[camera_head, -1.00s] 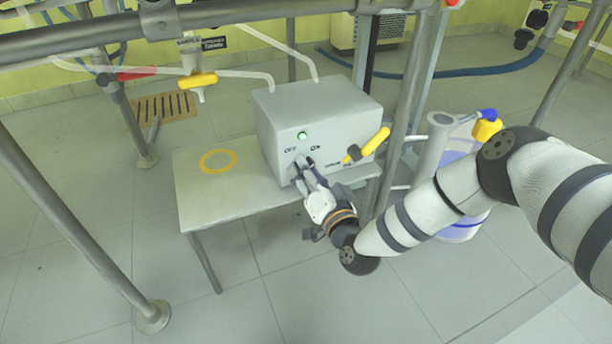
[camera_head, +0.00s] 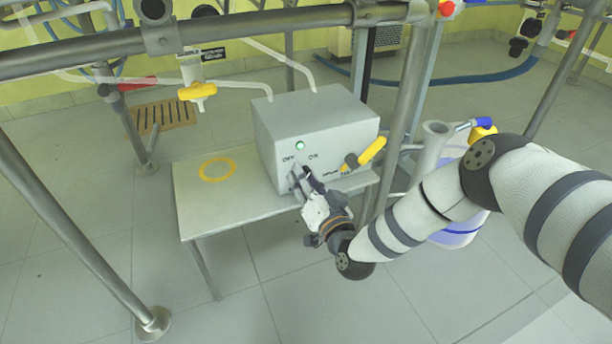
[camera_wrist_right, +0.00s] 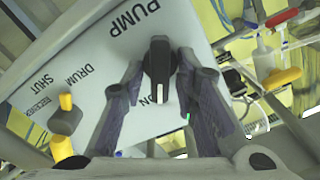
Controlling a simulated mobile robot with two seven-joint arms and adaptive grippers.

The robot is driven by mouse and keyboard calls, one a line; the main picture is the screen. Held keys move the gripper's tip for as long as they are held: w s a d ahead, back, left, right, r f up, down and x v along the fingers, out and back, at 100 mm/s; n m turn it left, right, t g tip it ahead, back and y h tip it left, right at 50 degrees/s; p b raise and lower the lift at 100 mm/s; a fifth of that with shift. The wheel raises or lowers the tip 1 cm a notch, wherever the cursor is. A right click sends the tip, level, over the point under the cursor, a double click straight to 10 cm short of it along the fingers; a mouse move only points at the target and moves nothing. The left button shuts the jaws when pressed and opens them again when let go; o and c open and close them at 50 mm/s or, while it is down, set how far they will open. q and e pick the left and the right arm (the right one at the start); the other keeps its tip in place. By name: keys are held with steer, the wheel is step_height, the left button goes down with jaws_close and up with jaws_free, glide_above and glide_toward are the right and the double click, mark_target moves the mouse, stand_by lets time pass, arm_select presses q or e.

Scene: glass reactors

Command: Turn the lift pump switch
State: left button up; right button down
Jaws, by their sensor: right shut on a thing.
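The lift pump switch is a black knob (camera_wrist_right: 158,58) with a white mark at its end, on the front of a grey box (camera_head: 340,140). In the wrist view it sits between the two fingers of my right gripper (camera_wrist_right: 160,85), which is shut on it. The white mark lies beside the letters "ON", partly hidden by the knob. In the head view my right gripper (camera_head: 297,174) covers the knob, below the labels "OFF" and "ON" and a lit green lamp (camera_head: 299,145). My left gripper is not in view.
The box stands on a low table (camera_head: 225,202) with a yellow ring (camera_head: 217,167). A yellow-handled valve (camera_head: 369,152) juts from the box, right of my gripper. A metal post (camera_head: 405,95) stands close to the right. A horizontal pipe (camera_head: 270,24) crosses above.

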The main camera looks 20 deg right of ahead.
steer(key=n+p, duration=0.1)
steer(key=n, duration=0.1)
steer(key=n+p, duration=0.1)
steer(key=n, duration=0.1)
steer(key=shift+a+r+n, duration=0.15)
steer(key=shift+a+n, duration=0.05)
steer(key=shift+n, duration=0.1)
steer(key=n+p, duration=0.1)
steer(key=n, duration=0.2)
steer(key=shift+a, duration=0.1)
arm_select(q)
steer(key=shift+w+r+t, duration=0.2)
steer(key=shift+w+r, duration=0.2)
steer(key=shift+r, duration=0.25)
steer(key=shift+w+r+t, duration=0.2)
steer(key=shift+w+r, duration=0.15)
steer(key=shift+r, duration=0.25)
arm_select(e)
steer(key=shift+s+f+n, duration=0.1)
steer(key=shift+f+n, duration=0.15)
steer(key=shift+n, duration=0.85)
steer(key=c, duration=1.6)
jaws_free()
